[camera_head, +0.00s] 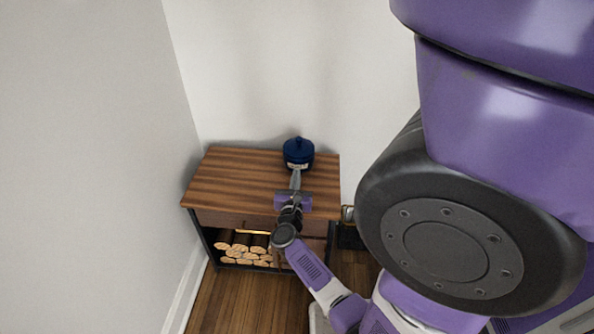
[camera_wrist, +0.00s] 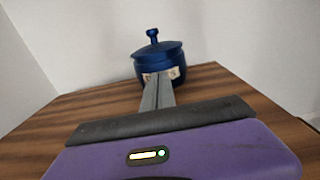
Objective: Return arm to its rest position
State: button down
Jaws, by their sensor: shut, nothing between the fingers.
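My gripper (camera_head: 296,176) reaches over the wooden cabinet top at the end of my outstretched arm. In the wrist view its two grey fingers (camera_wrist: 158,92) lie side by side, shut and empty. They point at a blue lidded pot (camera_wrist: 158,60) with a pale label. The pot (camera_head: 298,153) stands upright at the back of the cabinet top. The fingertips overlap its lower front in the wrist view, and I cannot tell whether they touch it.
The wooden cabinet (camera_head: 235,180) stands in a corner against white walls. Cut logs (camera_head: 246,253) lie on its lower shelf. Wooden floor (camera_head: 235,300) shows in front. The cabinet top's left side is clear.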

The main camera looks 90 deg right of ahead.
jog(key=shift+w+a+p, duration=0.15)
jog(key=shift+a, duration=1)
jog(key=shift+w+a+p, duration=0.1)
jog(key=shift+a+p, duration=0.05)
jog(key=shift+a, duration=1)
